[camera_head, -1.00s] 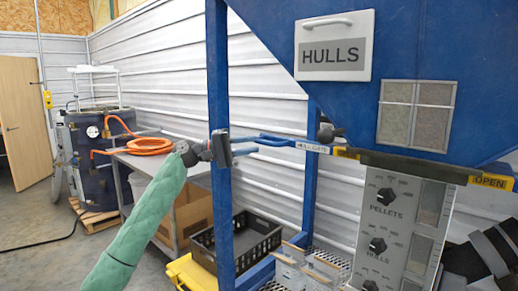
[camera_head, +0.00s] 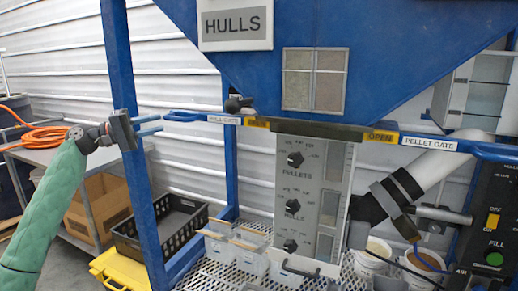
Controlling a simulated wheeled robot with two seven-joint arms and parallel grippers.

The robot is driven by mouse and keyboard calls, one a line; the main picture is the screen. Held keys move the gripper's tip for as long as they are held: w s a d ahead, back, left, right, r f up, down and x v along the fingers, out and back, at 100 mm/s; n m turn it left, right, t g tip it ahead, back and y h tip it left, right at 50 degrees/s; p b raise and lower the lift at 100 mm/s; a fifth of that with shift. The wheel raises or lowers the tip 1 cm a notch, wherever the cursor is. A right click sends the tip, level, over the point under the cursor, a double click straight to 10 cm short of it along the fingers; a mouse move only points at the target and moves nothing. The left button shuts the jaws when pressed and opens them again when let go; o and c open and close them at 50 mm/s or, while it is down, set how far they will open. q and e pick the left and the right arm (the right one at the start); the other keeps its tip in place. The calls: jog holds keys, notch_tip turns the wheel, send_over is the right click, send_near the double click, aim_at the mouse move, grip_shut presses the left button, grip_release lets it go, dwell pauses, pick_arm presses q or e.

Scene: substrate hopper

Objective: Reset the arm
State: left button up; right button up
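My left arm, in a green sleeve, comes in from the left edge. My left gripper (camera_head: 153,125) is beside the blue hopper post, its two fingers apart and pointing right. Nothing shows between them. The blue looped handle of the hull gate (camera_head: 190,117) lies just to the right of the fingertips, with a small gap visible. My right gripper is not in view.
The blue hopper (camera_head: 385,55) fills the upper middle. The pellet gate handle (camera_head: 490,151) is at the right. Below are a control panel (camera_head: 300,180), small bins (camera_head: 228,249), buckets (camera_head: 425,262) and a black crate (camera_head: 165,232). A cart (camera_head: 60,150) stands behind my arm.

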pick_arm(q)
jog(key=s+d+f+m+t+y, duration=0.15)
jog(key=f+m+y, duration=0.25)
jog(key=f+y, duration=0.5)
jog(key=d+f+m+t+y, duration=0.1)
jog(key=d+f+m+y, duration=0.35)
jog(key=f, duration=0.75)
jog(key=s+d+f+n+g+y, duration=0.1)
jog(key=s+f+y, duration=0.1)
jog(key=s+f, duration=0.45)
jog(key=s+d+f+n+y, duration=0.1)
jog(key=s+d+f+y, duration=0.2)
jog(key=f, duration=0.7)
jog(key=s+d+f+g, duration=0.2)
jog(key=s+d+f, duration=0.1)
jog(key=s+f, duration=0.7)
jog(key=s+d+f+n+g+h, duration=0.1)
jog(key=s+d+f+g, duration=0.2)
jog(key=s+f, duration=0.7)
jog(key=s+d+f+n+g+h, duration=0.1)
jog(key=s+d+f+g, duration=0.2)
jog(key=s+f, duration=0.6)
jog(key=s+d, duration=0.1)
jog(key=s, duration=0.9)
jog(key=shift+d+f, duration=0.15)
jog(key=shift+f, duration=0.25)
jog(key=shift+d, duration=0.1)
